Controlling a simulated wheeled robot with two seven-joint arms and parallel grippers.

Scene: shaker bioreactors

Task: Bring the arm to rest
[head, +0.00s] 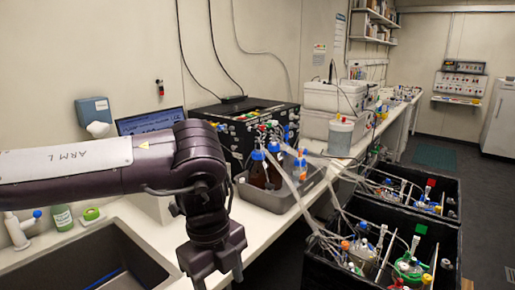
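My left gripper (217,278) points down over the front edge of the bench, left of the grey tray. Its two fingers stand apart, with nothing seen between them. Their tips are cut off by the bottom of the picture. My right arm and gripper are not in view.
A grey tray (275,200) with brown bottles (257,172) stands on the bench (160,235) near my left gripper. Tubes run from there to black boxes (385,215) with bottles at right. The sink (85,262) is below my arm. Open floor (490,200) lies far right.

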